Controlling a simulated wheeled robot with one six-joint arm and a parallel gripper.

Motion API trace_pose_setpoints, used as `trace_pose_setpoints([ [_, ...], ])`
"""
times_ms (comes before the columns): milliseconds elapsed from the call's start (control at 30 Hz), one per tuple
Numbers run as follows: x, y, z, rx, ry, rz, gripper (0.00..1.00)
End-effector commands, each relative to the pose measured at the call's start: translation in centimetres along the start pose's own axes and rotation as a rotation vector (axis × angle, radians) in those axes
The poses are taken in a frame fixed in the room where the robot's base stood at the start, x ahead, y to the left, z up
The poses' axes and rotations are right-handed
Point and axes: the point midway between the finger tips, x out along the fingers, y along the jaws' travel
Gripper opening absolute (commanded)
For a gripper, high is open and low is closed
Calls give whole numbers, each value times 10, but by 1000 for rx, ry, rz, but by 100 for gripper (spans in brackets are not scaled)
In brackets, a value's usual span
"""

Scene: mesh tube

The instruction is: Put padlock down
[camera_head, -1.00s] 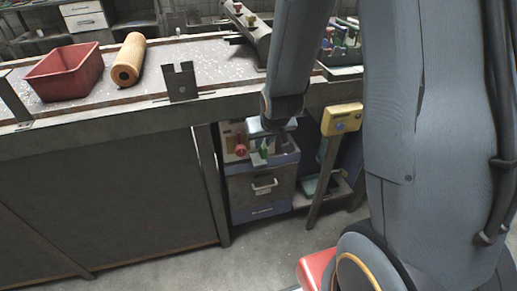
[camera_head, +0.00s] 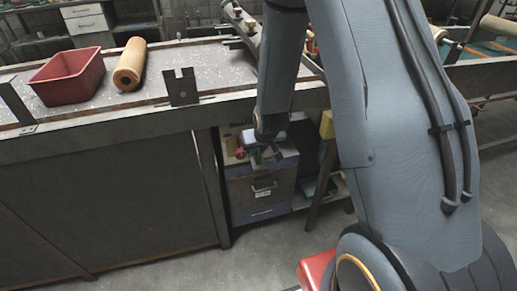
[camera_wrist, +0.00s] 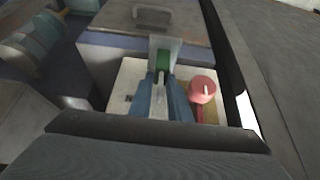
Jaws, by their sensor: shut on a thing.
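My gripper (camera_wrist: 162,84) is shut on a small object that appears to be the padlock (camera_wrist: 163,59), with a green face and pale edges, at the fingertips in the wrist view. Part of it is hidden between the blue-grey fingers. It is held over or against a pale panel (camera_wrist: 127,84); I cannot tell whether it touches. A red round-headed piece (camera_wrist: 202,89) sits just right of the fingers. In the head view my gripper (camera_head: 264,154) is low, above the grey cabinet under the bench, and the padlock is hard to make out.
The grey drawer cabinet (camera_head: 262,190) stands under the workbench (camera_head: 100,118), whose edge is close to my arm. A red bin (camera_head: 67,76), an orange roll (camera_head: 130,65) and an upright metal bracket (camera_head: 181,86) are on the bench. Floor in front is clear.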

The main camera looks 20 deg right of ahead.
Motion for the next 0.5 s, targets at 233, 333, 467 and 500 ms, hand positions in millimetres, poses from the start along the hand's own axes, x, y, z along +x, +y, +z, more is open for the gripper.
trace_pose_setpoints([
  [233,0,0,0,0,1,0,0],
  [333,3,0,1,0,1,0,0],
  [467,3,0,1,0,1,0,34],
  [500,3,0,1,0,0,0,35],
])
